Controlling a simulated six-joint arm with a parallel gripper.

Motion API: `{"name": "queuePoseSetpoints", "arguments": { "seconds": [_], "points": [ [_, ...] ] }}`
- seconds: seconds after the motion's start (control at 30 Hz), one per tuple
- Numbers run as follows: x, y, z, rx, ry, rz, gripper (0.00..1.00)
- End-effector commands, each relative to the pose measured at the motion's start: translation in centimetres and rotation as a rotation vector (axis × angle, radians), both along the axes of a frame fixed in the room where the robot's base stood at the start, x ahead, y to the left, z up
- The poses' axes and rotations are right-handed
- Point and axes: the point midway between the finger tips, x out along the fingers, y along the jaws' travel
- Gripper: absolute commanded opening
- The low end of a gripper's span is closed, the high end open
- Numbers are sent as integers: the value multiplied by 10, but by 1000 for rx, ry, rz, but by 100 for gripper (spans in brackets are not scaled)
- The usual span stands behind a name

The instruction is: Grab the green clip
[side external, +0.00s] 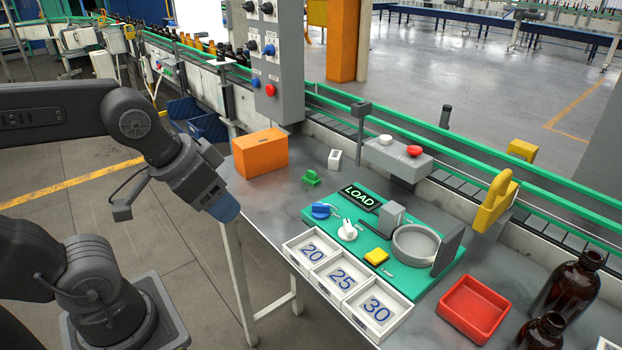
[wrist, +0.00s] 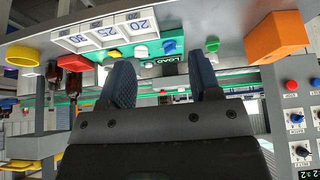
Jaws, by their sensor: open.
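The green clip (side external: 311,178) is a small arched piece on the grey table, just right of the orange box and left of the LOAD board.
An orange box (side external: 260,153) stands left of the clip, and a small white block (side external: 334,159) stands behind it. The green LOAD board (side external: 434,289) with knobs, white numbered trays (side external: 291,246), a red tray (side external: 450,310) and brown bottles (side external: 570,285) lie to the right.

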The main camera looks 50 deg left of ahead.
Motion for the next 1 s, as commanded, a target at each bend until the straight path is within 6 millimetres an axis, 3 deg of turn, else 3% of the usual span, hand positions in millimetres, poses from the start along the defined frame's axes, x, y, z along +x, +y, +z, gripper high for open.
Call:
{"name": "queuePoseSetpoints", "arguments": {
  "seconds": [0.2, 0.37, 0.5, 0.67, 0.83, 1.0],
  "points": [
    [6, 1, 5, -7, 10, 28, 57],
    [39, 8, 25, -47, 70, 195, 57],
    [87, 19, 44, -88, 135, 437, 57],
    [145, 32, 53, -112, 183, 734, 57],
    [208, 48, 45, -117, 197, 1064, 57],
    [263, 64, 21, -106, 167, 1391, 57]
  ]
}}
